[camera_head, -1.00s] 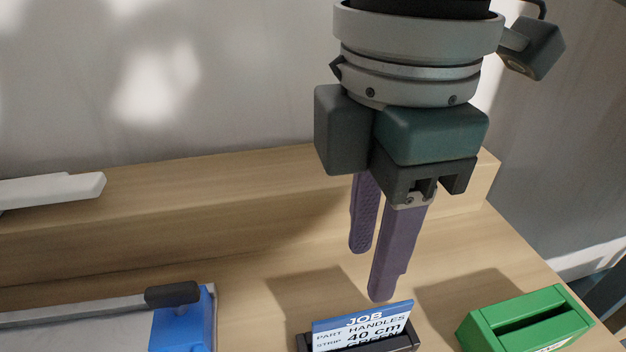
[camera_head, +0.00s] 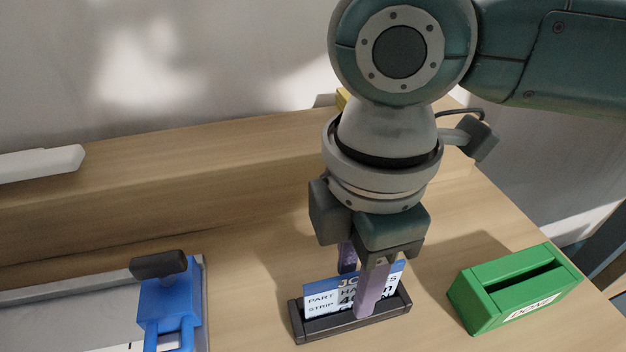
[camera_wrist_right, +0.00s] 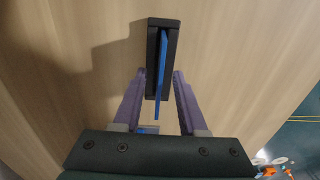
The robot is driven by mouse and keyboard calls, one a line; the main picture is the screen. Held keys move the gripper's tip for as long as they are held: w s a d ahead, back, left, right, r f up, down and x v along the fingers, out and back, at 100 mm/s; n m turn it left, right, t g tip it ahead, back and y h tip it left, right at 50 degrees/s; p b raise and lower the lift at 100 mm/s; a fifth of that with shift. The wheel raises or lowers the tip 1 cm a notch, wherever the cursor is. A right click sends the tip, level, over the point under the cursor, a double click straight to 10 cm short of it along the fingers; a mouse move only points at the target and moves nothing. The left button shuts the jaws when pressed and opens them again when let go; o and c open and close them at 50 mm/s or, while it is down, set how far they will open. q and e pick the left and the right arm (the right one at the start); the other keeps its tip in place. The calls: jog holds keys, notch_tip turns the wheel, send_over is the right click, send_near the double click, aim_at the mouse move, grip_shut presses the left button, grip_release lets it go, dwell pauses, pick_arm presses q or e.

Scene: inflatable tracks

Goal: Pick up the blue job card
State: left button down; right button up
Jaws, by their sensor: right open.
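The blue job card (camera_head: 321,297) stands upright in a dark holder (camera_head: 312,329) on the wooden bench. It has a blue top band and a white face with printed text, partly hidden by a finger. My right gripper (camera_head: 357,287) points down at the card, one purple finger in front of it and one behind. In the right wrist view the card (camera_wrist_right: 163,60) shows edge-on in its holder (camera_wrist_right: 152,75), between the open fingers of the right gripper (camera_wrist_right: 159,75), with a gap on each side. My left gripper is not in view.
A green slotted box (camera_head: 515,288) stands on the bench to the right of the holder. A blue device with a dark handle (camera_head: 170,300) sits on a grey plate at the left. A white object (camera_head: 40,163) lies on the raised ledge behind.

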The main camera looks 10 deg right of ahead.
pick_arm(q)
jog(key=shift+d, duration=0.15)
pick_arm(e)
grip_shut()
jog(key=shift+r, duration=0.15)
dwell(0.4)
